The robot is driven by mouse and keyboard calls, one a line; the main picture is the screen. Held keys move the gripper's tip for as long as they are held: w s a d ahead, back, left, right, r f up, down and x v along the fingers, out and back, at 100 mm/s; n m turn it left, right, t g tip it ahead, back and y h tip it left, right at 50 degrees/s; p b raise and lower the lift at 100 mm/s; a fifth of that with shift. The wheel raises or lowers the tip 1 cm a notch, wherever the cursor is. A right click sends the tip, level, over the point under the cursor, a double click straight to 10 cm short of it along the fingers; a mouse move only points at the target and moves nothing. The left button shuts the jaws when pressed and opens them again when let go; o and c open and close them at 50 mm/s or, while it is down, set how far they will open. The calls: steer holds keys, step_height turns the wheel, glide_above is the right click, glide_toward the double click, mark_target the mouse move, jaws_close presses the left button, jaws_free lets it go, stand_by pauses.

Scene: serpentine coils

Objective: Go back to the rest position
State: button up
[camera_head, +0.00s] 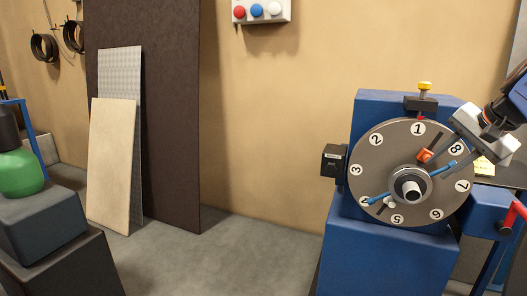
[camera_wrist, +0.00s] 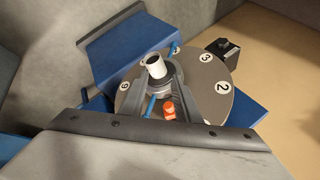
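My gripper (camera_head: 454,148) is at the upper right of the grey numbered dial (camera_head: 385,168), in front of its face near the 8. In the wrist view, its two dark fingers (camera_wrist: 160,80) stand apart, with an orange block (camera_wrist: 169,109) and a blue rod (camera_wrist: 150,105) seen between them. I see nothing held. The orange block (camera_head: 425,155) and blue rods (camera_head: 378,199) are on the dial, around a pale central hub (camera_head: 410,187). Whether a finger touches the blue rod at the right of the hub cannot be told.
The dial is on a blue machine (camera_head: 385,250) with a black box (camera_head: 333,160) at its left and a red handle (camera_head: 515,214) at right. A green container (camera_head: 20,173) stands on a dark pedestal at left. Boards (camera_head: 110,165) lean on the wall. The middle floor is clear.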

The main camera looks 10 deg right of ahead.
steer(key=s+a+f+n+g, duration=0.1)
steer(key=s+a+f+n, duration=0.15)
steer(key=a+f, duration=0.45)
steer(key=s+a+f+n+g, duration=0.1)
steer(key=a+f+n, duration=0.3)
steer(key=a, duration=0.5)
steer(key=s+a+f+n, duration=0.6)
steer(key=s+a+f, duration=0.2)
steer(key=f, duration=0.4)
steer(key=shift+s+f+n, duration=0.25)
steer(key=shift+s+n, duration=0.1)
steer(key=shift+s, duration=0.1)
